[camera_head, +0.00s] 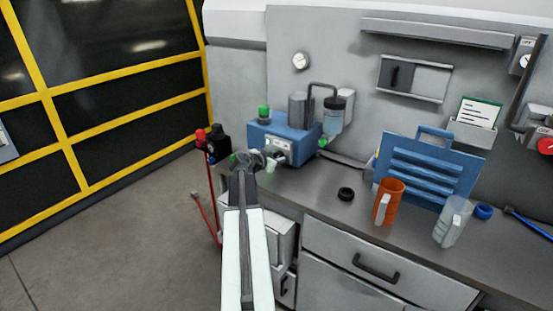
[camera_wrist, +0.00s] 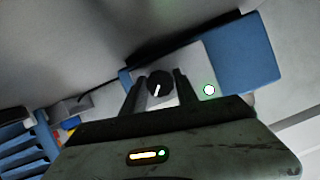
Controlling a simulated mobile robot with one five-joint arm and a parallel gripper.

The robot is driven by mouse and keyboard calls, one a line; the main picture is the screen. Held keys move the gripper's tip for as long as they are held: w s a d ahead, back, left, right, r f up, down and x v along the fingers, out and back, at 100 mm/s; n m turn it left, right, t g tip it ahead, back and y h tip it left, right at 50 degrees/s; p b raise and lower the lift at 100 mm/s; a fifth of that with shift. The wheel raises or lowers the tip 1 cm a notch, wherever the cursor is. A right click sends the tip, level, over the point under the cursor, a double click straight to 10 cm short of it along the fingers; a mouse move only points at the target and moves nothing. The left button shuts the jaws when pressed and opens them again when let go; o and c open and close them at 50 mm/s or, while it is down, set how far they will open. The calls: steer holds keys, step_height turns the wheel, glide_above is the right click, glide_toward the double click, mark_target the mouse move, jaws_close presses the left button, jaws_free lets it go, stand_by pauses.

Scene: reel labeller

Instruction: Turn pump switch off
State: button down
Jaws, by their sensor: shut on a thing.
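The pump is a blue box (camera_head: 290,127) on the bench's left end, with a pale control panel on its front. In the wrist view its blue body (camera_wrist: 245,55) and pale panel (camera_wrist: 198,62) lie ahead. The pump switch is a round black knob (camera_wrist: 158,86) with a white pointer line, tilted slightly from the panel's short axis. My gripper (camera_wrist: 158,80) has one finger on each side of the knob and is shut on it. A lit white indicator with a green rim (camera_wrist: 209,90) sits right of the knob.
A green button (camera_head: 263,112) and grey cylinder (camera_head: 299,109) top the pump. Red and black fittings (camera_head: 212,142) stand left.

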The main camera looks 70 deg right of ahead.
steer(key=n+g, duration=0.2)
steer(key=shift+w+f+n+y, duration=0.1)
steer(key=shift+f+n+y, duration=0.05)
steer(key=shift+n+y, duration=0.15)
steer(key=n+g+b, duration=0.2)
steer(key=n, duration=0.1)
steer(key=shift+f+n+g, duration=0.15)
steer(key=shift+n+g, duration=0.15)
steer(key=shift+n, duration=0.1)
steer(key=n+g+b, duration=0.2)
steer(key=n+b, duration=0.1)
steer(key=shift+f+n, duration=0.1)
steer(key=shift+n, duration=0.3)
steer(key=shift+a+n+g+h+b, duration=0.1)
steer(key=shift+n+g+h+b, duration=0.4)
steer(key=shift+n+b, duration=0.85)
steer(key=shift+r, duration=0.2)
steer(key=c, duration=0.9)
jaws_free()
steer(key=shift+c, duration=0.2)
